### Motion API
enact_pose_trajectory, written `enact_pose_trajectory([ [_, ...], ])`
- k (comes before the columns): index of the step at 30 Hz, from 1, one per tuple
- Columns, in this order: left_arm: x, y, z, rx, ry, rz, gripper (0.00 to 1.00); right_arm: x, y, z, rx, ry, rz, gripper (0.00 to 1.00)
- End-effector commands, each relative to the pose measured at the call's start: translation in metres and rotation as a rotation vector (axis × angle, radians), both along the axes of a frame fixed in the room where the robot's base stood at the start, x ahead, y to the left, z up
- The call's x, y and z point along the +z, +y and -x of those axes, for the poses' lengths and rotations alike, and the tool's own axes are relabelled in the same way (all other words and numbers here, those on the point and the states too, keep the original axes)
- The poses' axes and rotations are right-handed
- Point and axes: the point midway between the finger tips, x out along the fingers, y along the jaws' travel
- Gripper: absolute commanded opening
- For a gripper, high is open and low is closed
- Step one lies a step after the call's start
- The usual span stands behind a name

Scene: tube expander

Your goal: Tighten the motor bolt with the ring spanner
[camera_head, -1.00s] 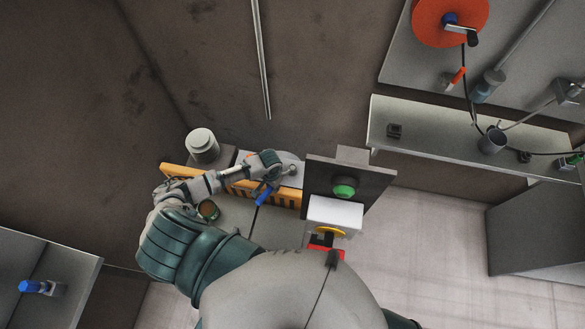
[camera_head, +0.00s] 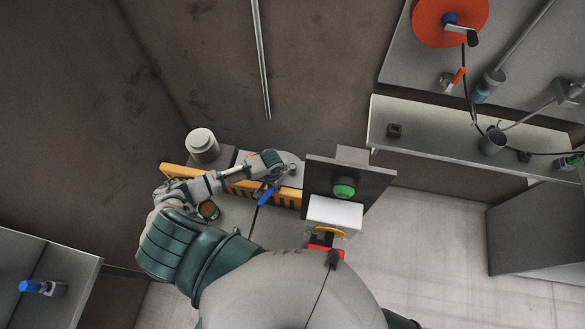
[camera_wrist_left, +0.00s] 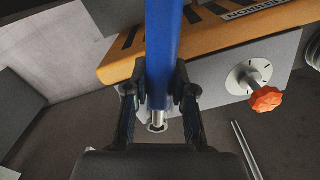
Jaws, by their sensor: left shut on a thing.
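My left gripper (camera_head: 274,178) reaches over the yellow-and-grey machine and is shut on a blue-handled tool, seen as the ring spanner (camera_head: 266,197). In the left wrist view the blue handle (camera_wrist_left: 163,45) runs between the fingers of the left gripper (camera_wrist_left: 158,100), and a short metal end (camera_wrist_left: 158,121) shows beyond them. In the head view a small round metal part (camera_head: 291,169) lies just right of the gripper. I cannot tell whether it is the spanner's ring or the motor bolt, nor whether ring and bolt touch. My right gripper is not in view.
An orange knob (camera_wrist_left: 266,98) sits on a grey plate in the wrist view. A panel with a green button (camera_head: 344,189) stands right of the gripper. A grey cylinder (camera_head: 202,146) stands behind the arm.

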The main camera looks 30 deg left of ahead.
Motion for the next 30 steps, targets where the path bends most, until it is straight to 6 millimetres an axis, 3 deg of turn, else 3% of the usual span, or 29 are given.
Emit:
enact_pose_trajectory([
  [10,0.004,0.0,0.0,0.0,0.001,0.0,0.0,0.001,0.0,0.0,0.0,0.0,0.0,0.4],
  [30,0.048,0.0,0.0,-0.001,0.0,0.001,0.0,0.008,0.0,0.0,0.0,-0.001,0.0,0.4],
])
